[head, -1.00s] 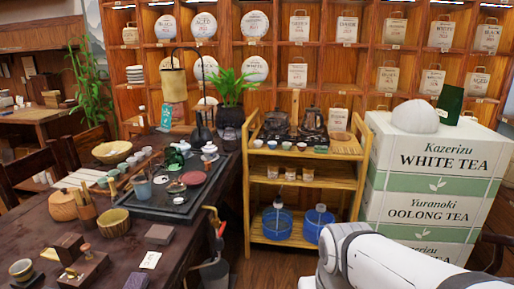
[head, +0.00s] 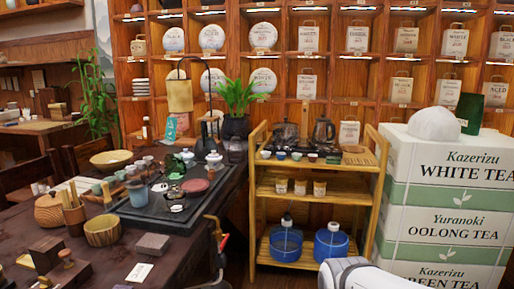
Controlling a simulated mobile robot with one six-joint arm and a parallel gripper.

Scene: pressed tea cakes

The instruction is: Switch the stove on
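The stove appears to be the dark unit on the top shelf of the wooden trolley (head: 262,187), under a dark kettle (head: 286,133) and a glass-like kettle (head: 324,130). Its switch is too small to make out, and I cannot tell whether it is on. What appears to be my gripper (head: 218,236), grey with orange-red parts, is at the lower middle, between the table edge and the trolley. It is lower than the trolley top and apart from the stove. Its fingers are not clear enough to tell open from shut.
A dark tea table (head: 185,255) with a tea tray, bowls and small boxes fills the left. Stacked tea cartons (head: 445,195) stand right of the trolley. Blue water containers (head: 286,245) sit on its bottom shelf. Small cups line the trolley top's front edge.

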